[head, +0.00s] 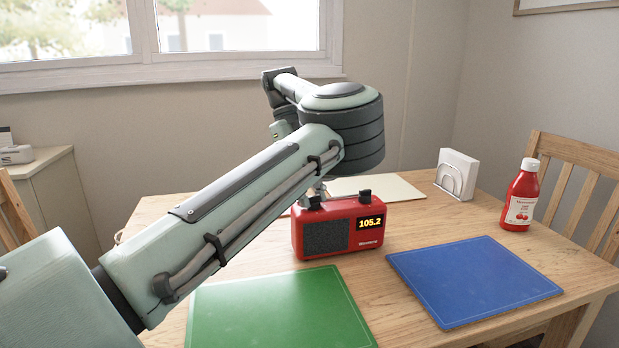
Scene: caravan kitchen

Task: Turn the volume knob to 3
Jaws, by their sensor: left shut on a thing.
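A red radio (345,232) stands on the wooden table, with a dark speaker grille and a display reading 105.2. Two dark knobs sit on its top: a left knob (314,202) and a right knob (365,195). Any volume scale or label is too small to read. My left arm reaches in from the left, and my left gripper (319,193) points down at the left knob, shut on it. My forearm and wrist hide most of this gripper. My right gripper is not in view.
A green mat (280,312) and a blue mat (473,280) lie in front of the radio. A cream sheet (395,187) lies behind it. A white napkin holder (457,174) and a red ketchup bottle (521,196) stand to the right. A chair (580,170) is at the right edge.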

